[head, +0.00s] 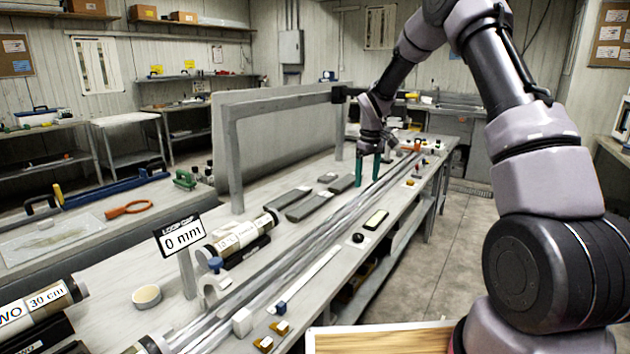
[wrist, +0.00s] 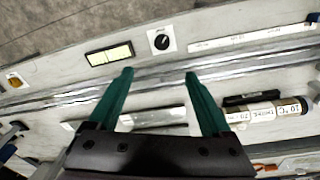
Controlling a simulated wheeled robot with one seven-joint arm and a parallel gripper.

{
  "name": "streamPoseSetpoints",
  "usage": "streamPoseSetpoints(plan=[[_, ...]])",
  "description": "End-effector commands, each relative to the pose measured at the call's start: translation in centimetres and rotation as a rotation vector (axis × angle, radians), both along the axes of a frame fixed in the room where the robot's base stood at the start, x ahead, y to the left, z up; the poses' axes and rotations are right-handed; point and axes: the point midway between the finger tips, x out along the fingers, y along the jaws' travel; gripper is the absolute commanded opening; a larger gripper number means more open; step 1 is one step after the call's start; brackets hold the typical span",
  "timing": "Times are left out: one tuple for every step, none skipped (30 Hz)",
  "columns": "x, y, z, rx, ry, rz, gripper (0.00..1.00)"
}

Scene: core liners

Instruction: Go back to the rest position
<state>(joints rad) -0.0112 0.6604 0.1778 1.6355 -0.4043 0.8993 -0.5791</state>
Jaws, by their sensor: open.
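My gripper (head: 370,169) hangs above the far half of the long workbench, its two green fingers pointing down. In the wrist view my gripper (wrist: 158,76) shows its fingers spread apart with nothing between them. Below the fingers run the bench's long metal rails (wrist: 250,66). In the head view the rails (head: 300,245) run along the bench from near to far. My arm reaches in from the right side of the head view, bent high over the bench.
Grey flat blocks (head: 310,206) lie left of the rails. A labelled tube (head: 238,234), a "0 mm" sign (head: 178,237) and a round dish (head: 146,296) stand nearer. A grey frame (head: 235,150) rises behind. A dial (wrist: 161,41) sits beside the rails. Floor (head: 450,240) right of the bench is clear.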

Motion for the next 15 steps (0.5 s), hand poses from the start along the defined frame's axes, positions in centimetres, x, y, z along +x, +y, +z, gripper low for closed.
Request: streamPoseSetpoints(plan=[[-1.1,-0.4,3.2,0.005,-0.029,-0.040,0.83],[-1.8,-0.6,4.7,0.009,-0.041,-0.064,0.83],[-2.8,-0.9,6.5,0.016,-0.057,-0.098,0.83],[-3.6,-1.1,8.0,0.021,-0.070,-0.122,0.83],[-4.4,-1.3,9.3,0.027,-0.083,-0.148,0.83],[-5.5,-1.5,11.0,0.037,-0.099,-0.182,0.83],[-6.5,-1.8,12.2,0.043,-0.111,-0.208,0.83],[-7.4,-2.0,13.5,0.050,-0.124,-0.232,0.83],[-8.7,-2.2,14.9,0.062,-0.140,-0.266,0.83],[-9.7,-2.4,16.1,0.070,-0.152,-0.292,0.83],[-10.7,-2.6,17.1,0.080,-0.165,-0.317,0.83],[-12.1,-2.8,18.4,0.094,-0.180,-0.352,0.83],[-13.2,-3.0,19.3,0.105,-0.192,-0.377,0.83],[-14.3,-3.1,20.2,0.117,-0.204,-0.403,0.83],[-15.7,-3.3,21.2,0.131,-0.219,-0.436,0.83]])
